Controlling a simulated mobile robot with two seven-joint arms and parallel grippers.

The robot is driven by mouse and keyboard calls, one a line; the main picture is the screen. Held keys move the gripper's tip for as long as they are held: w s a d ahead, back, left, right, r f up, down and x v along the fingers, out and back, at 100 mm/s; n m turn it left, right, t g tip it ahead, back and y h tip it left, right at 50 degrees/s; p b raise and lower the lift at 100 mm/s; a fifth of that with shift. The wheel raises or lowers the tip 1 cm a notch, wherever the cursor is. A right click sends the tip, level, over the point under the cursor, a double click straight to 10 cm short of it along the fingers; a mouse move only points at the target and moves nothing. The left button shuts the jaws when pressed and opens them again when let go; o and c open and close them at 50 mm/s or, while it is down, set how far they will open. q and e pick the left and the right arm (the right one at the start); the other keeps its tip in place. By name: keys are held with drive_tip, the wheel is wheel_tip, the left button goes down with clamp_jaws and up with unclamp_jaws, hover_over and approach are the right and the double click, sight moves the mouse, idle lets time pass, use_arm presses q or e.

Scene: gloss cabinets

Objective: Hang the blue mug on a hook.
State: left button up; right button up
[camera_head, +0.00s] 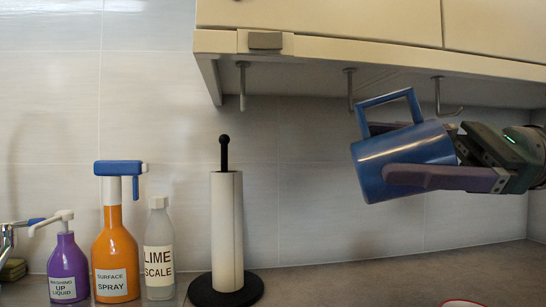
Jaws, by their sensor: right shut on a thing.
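The blue mug (385,157) is in the air at the right of the head view, tilted, with its square handle (390,102) pointing up. My right gripper (392,152) comes in from the right and is shut on the mug's body, one finger in front and the other behind. Three metal hooks hang under the wall cabinet: a left hook (243,84), a middle hook (350,91) and a right hook (439,97). The handle is just below the middle and right hooks in the picture. I cannot tell its depth relative to them. My left gripper is not in view.
The cabinet (330,22) overhangs the scene. On the counter (380,285) stand a paper roll holder (226,230), a lime scale bottle (158,245), an orange surface spray (115,250) and a purple washing-up bottle (68,265). Part of a red-rimmed thing (462,303) shows at the bottom edge.

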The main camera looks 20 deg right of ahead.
idle(0.4)
drive_tip(key=shift+d+r+p, duration=0.1)
drive_tip(key=shift+r+p, duration=0.05)
drive_tip(key=shift+p, duration=0.4)
drive_tip(key=shift+w+d+r, duration=0.15)
drive_tip(key=shift+w+r, duration=0.05)
drive_tip(key=shift+w, duration=0.4)
drive_tip(key=shift+w+d+r, duration=0.15)
drive_tip(key=shift+w, duration=0.5)
drive_tip(key=shift+w+d+r, duration=0.15)
drive_tip(key=shift+w+r, duration=0.05)
drive_tip(key=shift+w, duration=0.4)
drive_tip(key=w+d+b, duration=0.1)
drive_tip(key=w+b, duration=0.4)
drive_tip(key=w, duration=0.2)
drive_tip(key=shift+w+d+f+b, duration=0.2)
drive_tip(key=shift+w+d+b, duration=0.15)
drive_tip(key=shift+d+b, duration=0.05)
clamp_jaws()
drive_tip(key=shift+f, duration=0.1)
